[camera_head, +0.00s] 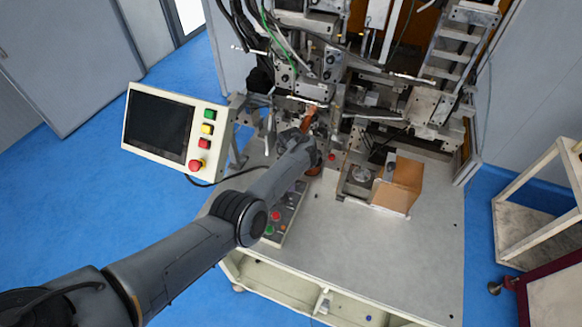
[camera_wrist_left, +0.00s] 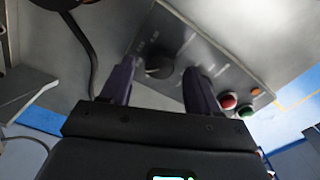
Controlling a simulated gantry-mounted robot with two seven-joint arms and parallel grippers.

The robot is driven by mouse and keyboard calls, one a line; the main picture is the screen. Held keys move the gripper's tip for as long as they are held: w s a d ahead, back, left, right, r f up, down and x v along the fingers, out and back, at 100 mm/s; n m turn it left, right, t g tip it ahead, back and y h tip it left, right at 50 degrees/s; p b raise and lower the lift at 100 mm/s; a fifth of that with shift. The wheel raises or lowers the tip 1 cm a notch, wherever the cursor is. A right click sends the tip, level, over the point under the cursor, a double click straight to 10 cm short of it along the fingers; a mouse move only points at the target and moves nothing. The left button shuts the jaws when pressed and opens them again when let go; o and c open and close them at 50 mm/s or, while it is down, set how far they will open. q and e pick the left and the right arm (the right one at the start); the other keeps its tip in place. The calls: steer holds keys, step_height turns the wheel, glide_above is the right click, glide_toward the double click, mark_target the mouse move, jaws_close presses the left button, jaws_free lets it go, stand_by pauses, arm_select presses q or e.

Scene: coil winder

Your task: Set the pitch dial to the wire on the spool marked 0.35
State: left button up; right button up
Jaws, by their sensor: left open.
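In the left wrist view, a dark round knob (camera_wrist_left: 160,62), which looks like the pitch dial, stands on a grey panel (camera_wrist_left: 215,62). My left gripper (camera_wrist_left: 160,68) is open, with one finger to each side of the knob; I cannot tell whether either finger touches it. Markings beside the knob are too blurred to read. In the head view my left arm reaches over the control box (camera_head: 272,232) and hides the knob and the fingertips. No spool marked 0.35 can be made out. My right gripper is not in view.
Red (camera_wrist_left: 228,101) and green (camera_wrist_left: 245,111) buttons and an orange lamp (camera_wrist_left: 256,92) sit right of the gripper. A black cable (camera_wrist_left: 85,50) runs at its left. The bench front (camera_head: 375,260) is clear.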

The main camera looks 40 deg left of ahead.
arm_select(q)
step_height(320, 180, up, 10)
steer(key=p, duration=0.2)
steer(key=shift+f, duration=0.25)
